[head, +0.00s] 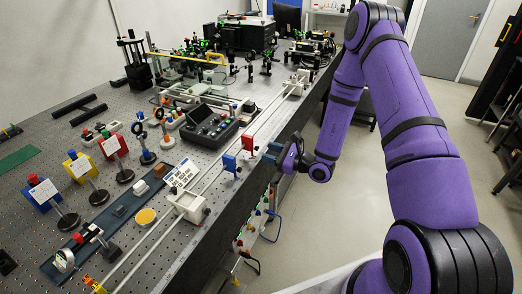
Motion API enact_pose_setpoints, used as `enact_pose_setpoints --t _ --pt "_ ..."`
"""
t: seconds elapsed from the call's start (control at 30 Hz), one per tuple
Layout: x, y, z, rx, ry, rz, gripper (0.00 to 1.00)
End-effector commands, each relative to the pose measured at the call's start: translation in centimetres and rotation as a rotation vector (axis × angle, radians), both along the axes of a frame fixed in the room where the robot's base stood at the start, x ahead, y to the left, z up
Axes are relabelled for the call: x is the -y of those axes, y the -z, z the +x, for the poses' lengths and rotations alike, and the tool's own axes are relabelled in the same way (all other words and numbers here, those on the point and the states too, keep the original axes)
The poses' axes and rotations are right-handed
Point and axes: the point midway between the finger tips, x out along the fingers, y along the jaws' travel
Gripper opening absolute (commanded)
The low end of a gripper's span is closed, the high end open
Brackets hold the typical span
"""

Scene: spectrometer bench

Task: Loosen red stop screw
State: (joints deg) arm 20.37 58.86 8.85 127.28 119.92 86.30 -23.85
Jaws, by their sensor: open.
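A small red stop (229,162) sits on the long rail along the bench's front edge, near the middle of the head view. Its screw is too small to make out clearly. My gripper (270,154) is at the bench's front edge, to the right of both stops and apart from the red one. It is open, and I see nothing held in it. Its fingertips are small and partly hidden from this angle.
A white carriage (188,206) sits on the rail nearer me. A dark control box (210,127) and a white keypad (181,174) lie left of the rail. Red, blue and yellow mounted parts crowd the bench's left. Cables hang below the front edge; the floor (345,215) to the right is clear.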

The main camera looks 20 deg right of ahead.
Motion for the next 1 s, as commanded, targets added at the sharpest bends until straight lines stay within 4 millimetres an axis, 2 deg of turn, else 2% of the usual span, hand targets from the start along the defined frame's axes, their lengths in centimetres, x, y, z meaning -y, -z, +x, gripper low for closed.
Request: enact_pose_setpoints --t 0.1,0.3,0.63,0.67,0.83,1.0 --pt "-1.3 0.0 1.3 0.0 -0.001 0.0 0.43" --pt "-2.5 0.0 2.5 0.0 -0.001 0.0 0.43" --pt "-2.7 0.0 2.7 -0.001 0.0 0.001 0.43" --pt "-2.7 0.0 2.7 -0.001 0.0 0.001 0.41" --pt "-2.7 0.0 2.7 -0.001 0.0 0.001 0.02" --pt "-2.7 0.0 2.7 0.001 0.0 -0.001 0.0"
